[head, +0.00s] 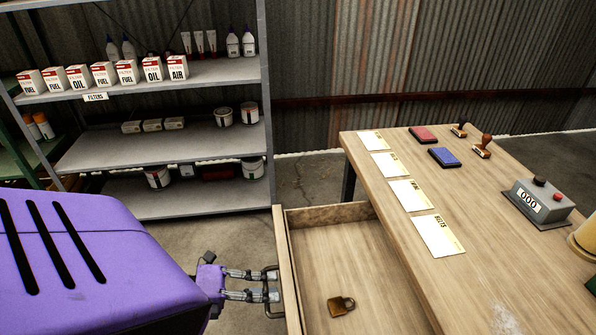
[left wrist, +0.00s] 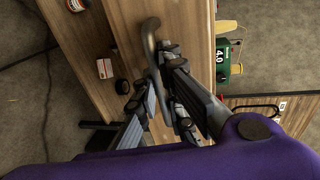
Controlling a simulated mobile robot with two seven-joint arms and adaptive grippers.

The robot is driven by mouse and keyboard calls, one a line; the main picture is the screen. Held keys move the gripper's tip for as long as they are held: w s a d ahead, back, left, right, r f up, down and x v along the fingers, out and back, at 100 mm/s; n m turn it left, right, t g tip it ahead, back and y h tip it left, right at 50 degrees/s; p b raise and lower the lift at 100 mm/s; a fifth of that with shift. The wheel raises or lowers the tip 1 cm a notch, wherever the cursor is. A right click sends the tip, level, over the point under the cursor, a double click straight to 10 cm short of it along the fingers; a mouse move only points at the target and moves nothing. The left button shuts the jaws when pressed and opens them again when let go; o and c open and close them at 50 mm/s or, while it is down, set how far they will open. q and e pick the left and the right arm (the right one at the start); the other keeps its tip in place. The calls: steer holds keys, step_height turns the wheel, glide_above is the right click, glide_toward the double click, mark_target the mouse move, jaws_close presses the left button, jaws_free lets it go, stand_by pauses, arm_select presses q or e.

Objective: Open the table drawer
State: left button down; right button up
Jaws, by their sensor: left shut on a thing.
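The wooden table drawer (head: 322,216) stands pulled well out from the left side of the wooden table (head: 378,200). Its inside shows, and a brass-coloured padlock (head: 341,306) lies in it. My left gripper (head: 268,284) is shut on the dark metal drawer handle (head: 271,310) on the drawer's front. In the left wrist view the fingers (left wrist: 154,82) lie on both sides of the curved handle (left wrist: 150,30). The near end of the drawer is cut off by the picture's lower edge. My right gripper is in neither view.
The tabletop holds several paper cards (head: 408,194), red (head: 423,134) and blue (head: 446,157) pads, stamps (head: 482,147) and a grey counter box (head: 540,200). A metal shelf (head: 165,146) with filter boxes and bottles stands at the back left. Bare floor (head: 235,240) lies between shelf and drawer.

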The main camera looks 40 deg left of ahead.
arm_select(q)
steer(key=shift+f+v, duration=0.15)
steer(key=shift+v, duration=0.5)
steer(key=shift+f+v, duration=0.15)
steer(key=shift+v, duration=0.5)
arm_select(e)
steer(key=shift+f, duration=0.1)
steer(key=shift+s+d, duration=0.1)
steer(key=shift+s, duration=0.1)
arm_select(q)
steer(key=c, duration=2.1)
jaws_free()
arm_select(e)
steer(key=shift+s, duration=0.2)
arm_select(q)
steer(key=shift+s+a, duration=0.15)
steer(key=shift+s, duration=0.05)
steer(key=v, duration=1.1)
steer(key=shift+s+a+r, duration=0.1)
steer(key=shift+s+a, duration=0.15)
steer(key=shift+s, duration=0.05)
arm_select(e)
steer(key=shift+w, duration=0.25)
